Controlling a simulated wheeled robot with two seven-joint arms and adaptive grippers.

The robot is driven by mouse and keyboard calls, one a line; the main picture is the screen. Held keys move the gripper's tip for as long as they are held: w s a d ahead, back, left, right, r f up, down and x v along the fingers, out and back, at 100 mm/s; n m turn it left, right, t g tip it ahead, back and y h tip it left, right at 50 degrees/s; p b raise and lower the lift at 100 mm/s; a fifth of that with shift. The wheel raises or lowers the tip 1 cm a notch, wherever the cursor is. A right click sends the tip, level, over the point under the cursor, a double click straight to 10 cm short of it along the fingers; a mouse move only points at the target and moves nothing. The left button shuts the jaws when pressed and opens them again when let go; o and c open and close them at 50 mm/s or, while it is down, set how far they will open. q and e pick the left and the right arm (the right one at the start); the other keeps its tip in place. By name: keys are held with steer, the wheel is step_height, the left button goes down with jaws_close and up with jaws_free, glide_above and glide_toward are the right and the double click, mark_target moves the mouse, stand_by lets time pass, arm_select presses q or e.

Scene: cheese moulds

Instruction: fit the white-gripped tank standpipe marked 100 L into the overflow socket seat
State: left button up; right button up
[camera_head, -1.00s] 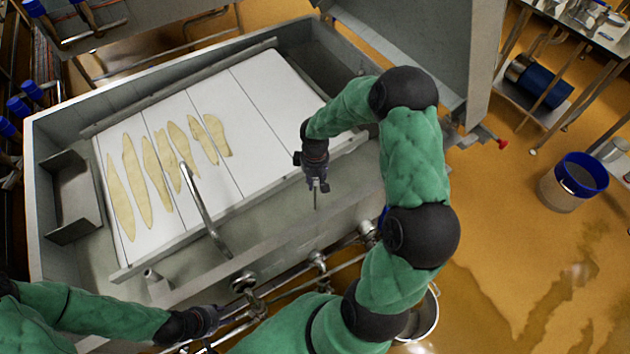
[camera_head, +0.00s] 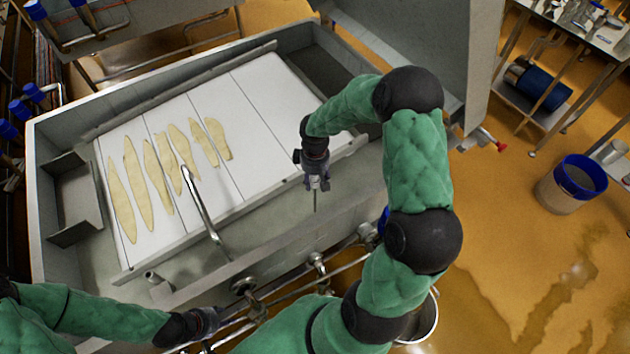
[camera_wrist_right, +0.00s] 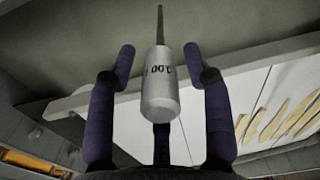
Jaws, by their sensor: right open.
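The standpipe (camera_wrist_right: 160,90) has a whitish-grey grip marked "100" and a thin dark rod. In the right wrist view it lies between the fingers of my right gripper (camera_wrist_right: 168,62), which are open with gaps on both sides. In the head view my right gripper (camera_head: 317,183) hangs over the vat's front strip, and the thin rod (camera_head: 315,202) shows below it. Whether the rod's tip touches anything cannot be told. A short grey stub (camera_head: 152,277) at the vat's front left may be the overflow socket seat. My left gripper (camera_head: 207,320) is low at the left, its fingers unclear.
The vat (camera_head: 32,180) holds white boards (camera_head: 250,110) with several pale strips on them. A curved metal pipe (camera_head: 200,205) rises between the stub and my right gripper. Pipes and valves (camera_head: 245,284) run along the front. A blue-rimmed bucket (camera_head: 556,190) stands on the floor at right.

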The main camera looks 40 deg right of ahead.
step_height(320, 180, up, 10)
steer(key=shift+f+p, duration=0.2)
steer(key=shift+p, duration=1.05)
steer(key=shift+s, duration=0.1)
